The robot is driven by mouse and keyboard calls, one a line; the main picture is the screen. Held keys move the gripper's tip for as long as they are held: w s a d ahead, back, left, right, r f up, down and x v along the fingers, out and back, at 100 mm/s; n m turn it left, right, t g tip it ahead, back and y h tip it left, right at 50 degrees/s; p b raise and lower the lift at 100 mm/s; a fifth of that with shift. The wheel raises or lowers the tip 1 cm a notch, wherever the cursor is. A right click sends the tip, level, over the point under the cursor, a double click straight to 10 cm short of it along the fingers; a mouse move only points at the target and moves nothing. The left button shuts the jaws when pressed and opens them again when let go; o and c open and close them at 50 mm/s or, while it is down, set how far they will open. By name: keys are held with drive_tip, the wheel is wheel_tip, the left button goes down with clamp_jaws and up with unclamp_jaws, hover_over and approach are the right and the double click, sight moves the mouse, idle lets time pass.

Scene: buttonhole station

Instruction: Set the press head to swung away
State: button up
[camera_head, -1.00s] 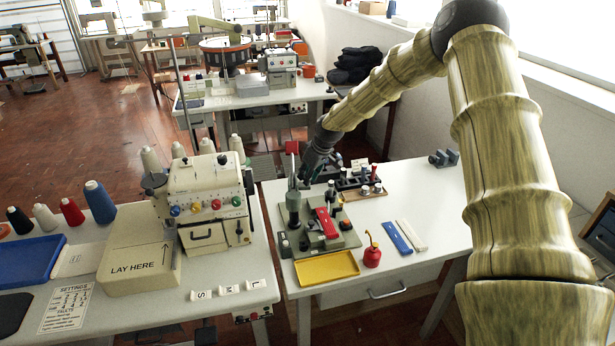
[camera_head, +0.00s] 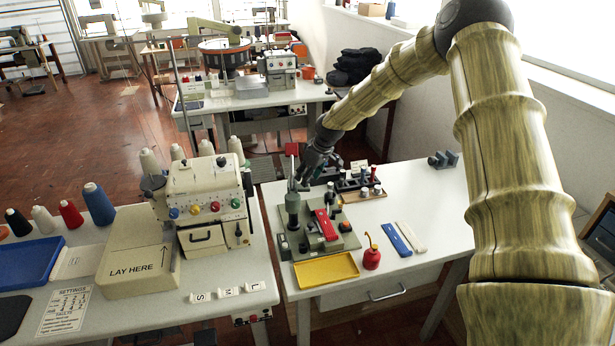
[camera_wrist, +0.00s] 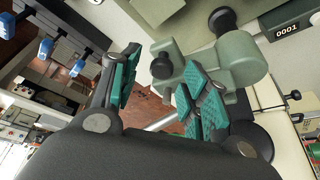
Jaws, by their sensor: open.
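The press stands on a grey-green base plate (camera_head: 345,243) on the right-hand table, with a green upright post (camera_head: 293,208) and a red bar (camera_head: 326,224). In the wrist view, a pale green head block (camera_wrist: 222,62) with dark round knobs is close at my fingers. I take it for the press head; which way it is swung I cannot tell. My gripper (camera_head: 302,182) is above the back left of the press. In the wrist view my gripper (camera_wrist: 158,68) is open, with green finger pads apart and a small dark knob between them. Contact is unclear.
A yellow tray (camera_head: 327,269), a red oil can (camera_head: 372,257) and blue and white strips (camera_head: 397,238) lie in front and right. A rack of dark pieces (camera_head: 352,182) stands behind the press. The cream sewing machine (camera_head: 207,200) is close on the left.

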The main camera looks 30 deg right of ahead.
drive_tip(key=v, duration=1.1)
idle(0.3)
